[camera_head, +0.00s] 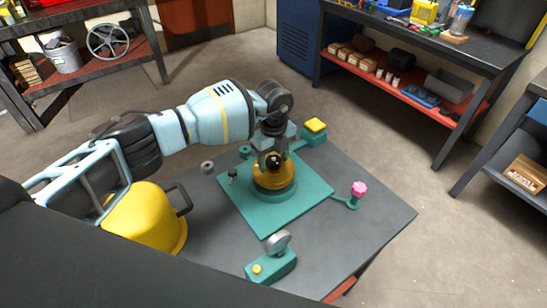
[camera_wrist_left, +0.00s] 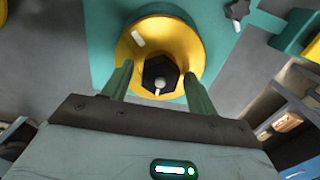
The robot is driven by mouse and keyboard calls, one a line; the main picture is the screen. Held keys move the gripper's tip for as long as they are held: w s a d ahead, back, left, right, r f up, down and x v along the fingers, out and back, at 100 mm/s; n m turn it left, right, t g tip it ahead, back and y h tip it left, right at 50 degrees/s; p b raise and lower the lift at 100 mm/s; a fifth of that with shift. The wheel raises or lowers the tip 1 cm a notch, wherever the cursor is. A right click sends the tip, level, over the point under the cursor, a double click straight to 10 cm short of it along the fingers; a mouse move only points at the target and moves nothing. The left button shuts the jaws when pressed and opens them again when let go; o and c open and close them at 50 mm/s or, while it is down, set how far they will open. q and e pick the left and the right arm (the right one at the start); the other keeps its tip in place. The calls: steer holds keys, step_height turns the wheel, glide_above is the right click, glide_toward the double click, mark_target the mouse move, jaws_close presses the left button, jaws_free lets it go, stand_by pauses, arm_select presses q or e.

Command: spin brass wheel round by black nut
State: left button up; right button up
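The brass wheel (camera_head: 268,178) sits on a round teal base on a teal plate (camera_head: 312,192) on the table. In the left wrist view the brass wheel (camera_wrist_left: 188,38) is seen face on, with a white mark on its upper left. My left gripper (camera_head: 272,152) is over the wheel. In the wrist view the left gripper (camera_wrist_left: 157,70) has its two teal fingers apart, one on each side of the nut, with gaps showing. My right gripper is not in view.
On the dark table (camera_head: 375,215) stand a yellow housing (camera_head: 150,222), a green block with a grey disc (camera_head: 278,241), a pink knob (camera_head: 359,188), a yellow-topped green box (camera_head: 315,130) and a small black knob (camera_head: 233,174). The table's right part is mostly bare.

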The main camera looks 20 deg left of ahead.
arm_select(q)
steer(key=c, duration=0.8)
steer(key=m, duration=0.3)
steer(key=shift+f+m, duration=0.1)
steer(key=shift+m, duration=0.3)
steer(key=m, duration=0.3)
steer(key=shift+b, duration=0.4)
steer(key=m, duration=0.6)
steer(key=shift+b, duration=0.4)
steer(key=shift+m, duration=1.1)
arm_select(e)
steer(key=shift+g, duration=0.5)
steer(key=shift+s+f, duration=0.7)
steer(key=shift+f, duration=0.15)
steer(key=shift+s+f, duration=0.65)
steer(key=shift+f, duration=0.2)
arm_select(q)
steer(key=o, duration=1.2)
steer(key=shift+c, duration=0.2)
